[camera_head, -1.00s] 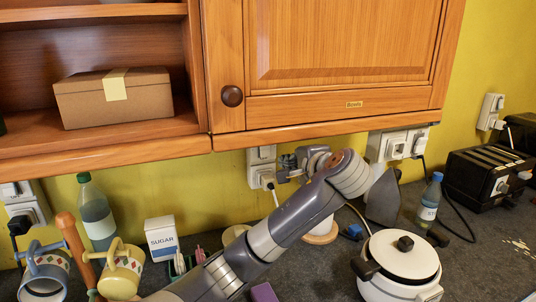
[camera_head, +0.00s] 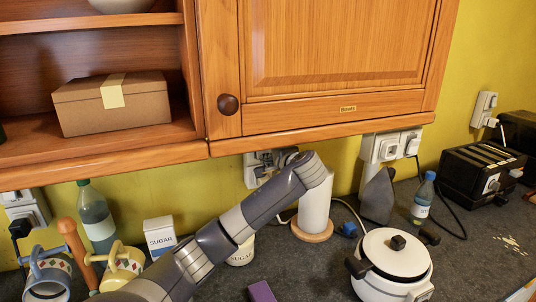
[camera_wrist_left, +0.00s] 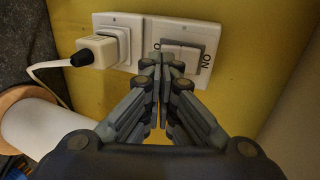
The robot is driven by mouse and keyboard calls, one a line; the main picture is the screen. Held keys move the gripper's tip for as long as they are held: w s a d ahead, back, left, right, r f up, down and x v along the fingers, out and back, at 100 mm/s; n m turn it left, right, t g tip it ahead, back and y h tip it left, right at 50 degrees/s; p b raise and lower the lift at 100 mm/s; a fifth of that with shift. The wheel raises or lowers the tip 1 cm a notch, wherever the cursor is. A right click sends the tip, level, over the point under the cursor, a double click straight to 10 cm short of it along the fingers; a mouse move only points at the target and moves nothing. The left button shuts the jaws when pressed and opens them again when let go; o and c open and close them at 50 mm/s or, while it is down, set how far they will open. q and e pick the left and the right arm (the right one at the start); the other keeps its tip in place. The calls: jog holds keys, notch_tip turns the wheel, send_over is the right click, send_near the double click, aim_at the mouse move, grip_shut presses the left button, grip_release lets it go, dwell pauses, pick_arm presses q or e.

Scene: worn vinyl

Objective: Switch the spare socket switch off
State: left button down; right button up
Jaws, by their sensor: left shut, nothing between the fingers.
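A white double socket plate (camera_head: 252,176) is on the yellow wall under the cabinet, partly hidden by my left gripper (camera_head: 262,166). In the left wrist view the plate (camera_wrist_left: 146,24) holds a white plug (camera_wrist_left: 98,48) with a cable on its left half. On its right half is a wide rocker switch (camera_wrist_left: 186,56), with an O mark at its left end and "ON", seen inverted, at its right. My left gripper (camera_wrist_left: 161,60) is shut and empty, its tips at the rocker's left end. I cannot tell whether they touch it. My right gripper is out of view.
A white roll on a wooden base (camera_head: 315,210) stands below my left wrist; a grey iron-like shape (camera_head: 378,198) and a rice cooker (camera_head: 397,258) are further right. More sockets (camera_head: 392,147) are on the wall. The cabinet (camera_head: 340,60) overhangs the sockets.

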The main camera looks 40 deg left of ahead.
pick_arm(q)
jog(key=shift+x, duration=1)
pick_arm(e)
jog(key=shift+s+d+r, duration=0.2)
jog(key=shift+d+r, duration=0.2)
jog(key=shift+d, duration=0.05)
pick_arm(q)
jog(key=shift+w+a+f+y+b, duration=0.1)
jog(key=shift+a+f+y+b, duration=0.15)
jog(key=shift+f+y+b, duration=0.55)
jog(key=shift+r+t, duration=0.3)
jog(key=shift+r, duration=0.25)
jog(key=shift+w+a, duration=0.1)
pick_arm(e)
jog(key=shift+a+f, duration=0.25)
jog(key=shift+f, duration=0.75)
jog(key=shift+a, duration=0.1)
pick_arm(q)
jog(key=shift+f, duration=0.1)
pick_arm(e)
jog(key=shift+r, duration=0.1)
